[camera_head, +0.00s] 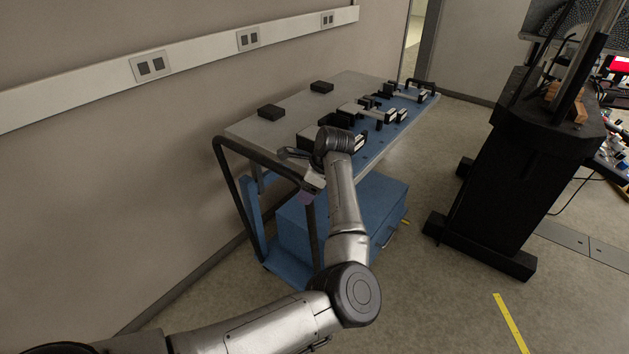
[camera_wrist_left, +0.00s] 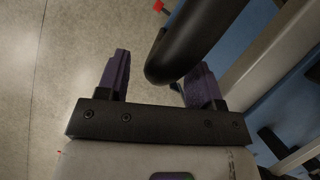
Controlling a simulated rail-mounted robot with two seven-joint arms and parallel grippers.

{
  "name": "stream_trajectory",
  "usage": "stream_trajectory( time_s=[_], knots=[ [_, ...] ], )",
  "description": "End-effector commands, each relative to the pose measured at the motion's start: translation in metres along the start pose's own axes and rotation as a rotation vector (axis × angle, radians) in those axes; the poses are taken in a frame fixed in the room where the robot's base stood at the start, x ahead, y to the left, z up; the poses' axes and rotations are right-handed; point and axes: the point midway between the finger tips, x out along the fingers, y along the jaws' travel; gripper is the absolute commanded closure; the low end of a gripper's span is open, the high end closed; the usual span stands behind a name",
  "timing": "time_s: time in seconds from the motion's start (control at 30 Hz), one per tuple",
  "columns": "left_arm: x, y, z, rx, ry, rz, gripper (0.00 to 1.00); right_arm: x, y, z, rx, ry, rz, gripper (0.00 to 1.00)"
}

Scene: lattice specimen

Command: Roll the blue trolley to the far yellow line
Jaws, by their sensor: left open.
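The blue trolley (camera_head: 345,218) stands along the wall, with a grey top shelf and a blue lower body. Its black tube handle (camera_head: 255,155) is at the near end. My left gripper (camera_head: 307,193) is at the right bend of this handle. In the left wrist view the black handle (camera_wrist_left: 190,45) reaches between the two purple fingers of my open left gripper (camera_wrist_left: 160,75), closer to the right finger. Whether it touches is unclear. A yellow line (camera_head: 510,322) lies on the floor at the lower right, and a small yellow piece (camera_head: 405,222) shows beside the trolley. My right gripper is not in view.
Black blocks (camera_head: 271,112) and several dark fixtures (camera_head: 375,110) sit on the trolley top. A black stand (camera_head: 497,165) with wide feet is to the right. The wall with a white socket rail (camera_head: 195,58) runs along the left. Open floor lies between trolley and stand.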

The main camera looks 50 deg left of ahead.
Motion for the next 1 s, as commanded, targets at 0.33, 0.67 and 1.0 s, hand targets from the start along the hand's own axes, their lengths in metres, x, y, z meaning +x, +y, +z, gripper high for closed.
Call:
stream_trajectory(
  time_s=[0.33,0.67,1.0],
  knots=[
    [0.017,0.0,0.001,-0.001,0.0,0.0,0.4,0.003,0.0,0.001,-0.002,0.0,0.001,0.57],
    [0.017,0.0,0.0,-0.001,0.0,0.0,0.46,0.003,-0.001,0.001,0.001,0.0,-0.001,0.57],
    [0.017,0.0,0.0,0.0,0.0,0.0,0.79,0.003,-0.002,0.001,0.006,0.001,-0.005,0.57]
  ],
)
